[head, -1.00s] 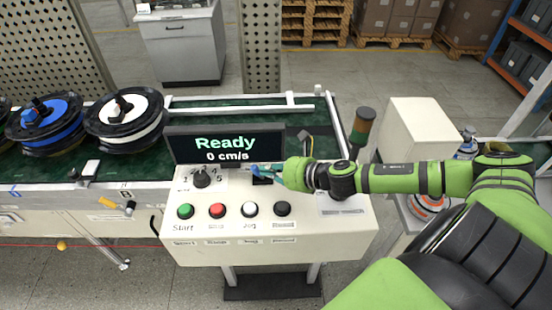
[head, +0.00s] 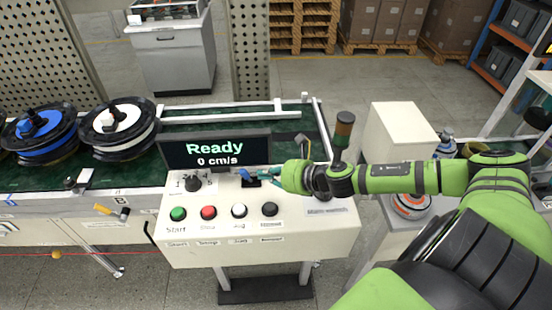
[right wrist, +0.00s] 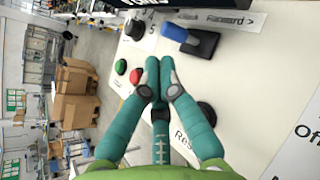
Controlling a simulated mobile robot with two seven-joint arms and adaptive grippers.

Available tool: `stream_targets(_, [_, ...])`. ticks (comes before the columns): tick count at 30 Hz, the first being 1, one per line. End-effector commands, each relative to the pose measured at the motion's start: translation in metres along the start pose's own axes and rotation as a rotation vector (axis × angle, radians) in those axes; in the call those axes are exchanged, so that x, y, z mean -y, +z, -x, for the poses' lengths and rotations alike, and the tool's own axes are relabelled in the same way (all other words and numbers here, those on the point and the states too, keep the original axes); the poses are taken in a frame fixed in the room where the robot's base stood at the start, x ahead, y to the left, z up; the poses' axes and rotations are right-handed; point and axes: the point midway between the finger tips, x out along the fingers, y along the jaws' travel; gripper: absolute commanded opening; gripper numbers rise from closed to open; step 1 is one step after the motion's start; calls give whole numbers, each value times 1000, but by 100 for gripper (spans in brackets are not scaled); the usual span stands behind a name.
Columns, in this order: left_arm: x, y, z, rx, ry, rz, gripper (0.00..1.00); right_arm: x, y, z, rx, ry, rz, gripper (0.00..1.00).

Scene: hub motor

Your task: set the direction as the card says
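A blue-handled direction switch (head: 245,174) on a black base sits on the white console below the display. In the right wrist view the blue handle (right wrist: 174,32) leans left of its black base (right wrist: 203,43), beside a label (right wrist: 222,19) reading "Forward" with an arrow and a partly legible word. My right gripper (head: 263,176) is just right of the switch. In the right wrist view its teal fingertips (right wrist: 159,62) are together, with nothing seen between them, a little short of the handle. My left gripper is out of view. I cannot identify a direction card.
The display (head: 215,151) reads "Ready, 0 cm/s". A black numbered dial (head: 193,184) is left of the switch. Green (head: 178,214), red (head: 208,212), white (head: 239,210) and black (head: 270,209) buttons line the front. Wheel hubs (head: 118,126) stand on the conveyor at left.

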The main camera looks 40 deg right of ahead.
Motion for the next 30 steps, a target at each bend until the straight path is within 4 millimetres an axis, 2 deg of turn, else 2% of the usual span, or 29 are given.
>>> stream_targets(3, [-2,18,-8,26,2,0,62,-15,7,18,-6,8,8,0])
stream_targets(6, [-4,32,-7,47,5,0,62,-21,13,28,-7,5,6,0])
stream_targets(8, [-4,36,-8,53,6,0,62,-27,17,34,-7,9,6,0])
stream_targets(11, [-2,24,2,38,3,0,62,-32,25,44,-7,3,4,0])
stream_targets(16, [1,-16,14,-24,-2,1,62,-42,35,56,-6,7,2,0])
stream_targets(19, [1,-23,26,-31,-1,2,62,-47,40,64,-5,6,3,0])
stream_targets(22, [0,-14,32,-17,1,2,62,-50,42,68,-3,5,3,0])
stream_targets(27, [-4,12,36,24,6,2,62,-52,42,70,-2,6,2,0])
stream_targets(30, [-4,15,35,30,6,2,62,-51,42,70,-1,6,2,0])
